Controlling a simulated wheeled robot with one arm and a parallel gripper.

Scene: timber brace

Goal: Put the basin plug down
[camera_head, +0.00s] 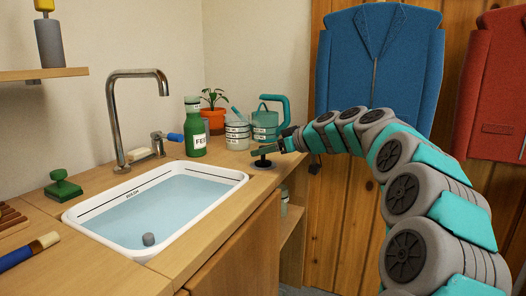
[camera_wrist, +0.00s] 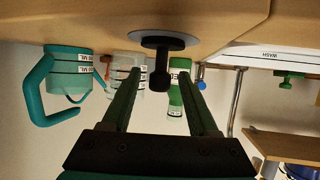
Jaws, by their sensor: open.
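The black basin plug (camera_head: 262,163) sits on the wooden counter, right of the basin and near the counter's front edge. In the wrist view, which is upside down, the plug (camera_wrist: 160,72) has its wide flat disc against the counter and its knobbed stem pointing away from it. My gripper (camera_head: 272,149) is just over the plug in the head view. In the wrist view my gripper (camera_wrist: 158,82) is open, one finger on each side of the stem's knob, with gaps showing on both sides. The white basin (camera_head: 235,178) holds water.
A green stamp-like object (camera_head: 62,187) is left.

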